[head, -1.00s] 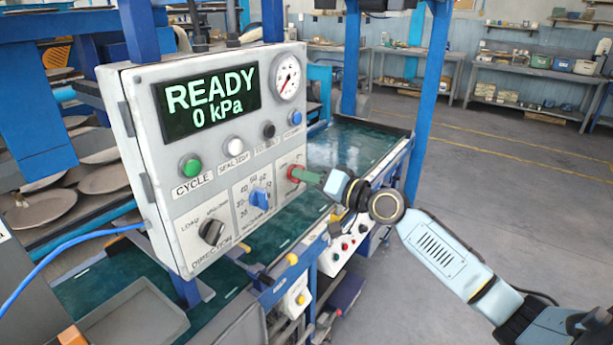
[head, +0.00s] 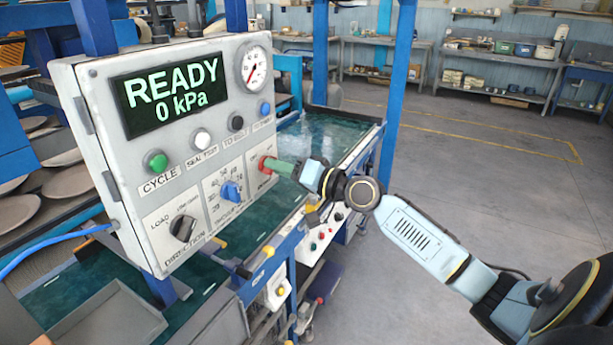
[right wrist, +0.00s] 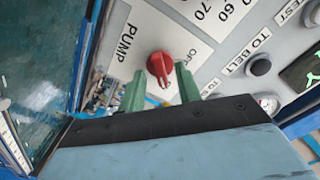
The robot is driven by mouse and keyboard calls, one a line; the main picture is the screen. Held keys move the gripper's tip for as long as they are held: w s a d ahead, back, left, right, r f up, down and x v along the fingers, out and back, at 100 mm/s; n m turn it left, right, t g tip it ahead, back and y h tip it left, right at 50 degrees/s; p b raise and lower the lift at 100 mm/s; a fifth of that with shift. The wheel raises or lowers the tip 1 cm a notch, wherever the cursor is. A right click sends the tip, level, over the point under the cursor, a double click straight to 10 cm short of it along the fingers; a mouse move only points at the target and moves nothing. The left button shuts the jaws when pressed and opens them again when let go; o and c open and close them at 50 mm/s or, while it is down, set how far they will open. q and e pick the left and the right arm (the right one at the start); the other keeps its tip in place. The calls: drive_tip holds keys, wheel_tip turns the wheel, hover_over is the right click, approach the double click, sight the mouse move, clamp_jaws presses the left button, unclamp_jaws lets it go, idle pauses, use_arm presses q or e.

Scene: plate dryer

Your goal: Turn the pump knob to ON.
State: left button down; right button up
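The red pump knob (head: 264,163) sits at the lower right of the grey control panel (head: 95,82). In the right wrist view the red knob (right wrist: 160,65) is beside the printed word PUMP. My right gripper (head: 280,167) reaches the panel from the right, its green fingers pointing at the knob. In the right wrist view the fingers of the right gripper (right wrist: 161,86) are apart, one on each side of the knob. I cannot tell whether they touch it. The small labels by the knob are too small to read surely. My left gripper is out of view.
The display (head: 170,95) reads READY, 0 kPa. A blue dial (head: 231,191), a black direction knob (head: 183,228) and several buttons are near the pump knob. A gauge (head: 252,66) sits above. A green table surface (head: 325,140) runs behind the panel.

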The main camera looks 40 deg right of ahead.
drive_tip(key=b+v, duration=0.3)
drive_tip(key=v, duration=0.9)
drive_tip(key=shift+s+b, duration=0.3)
drive_tip(key=shift+b, duration=0.1)
drive_tip(key=shift+d, duration=0.15)
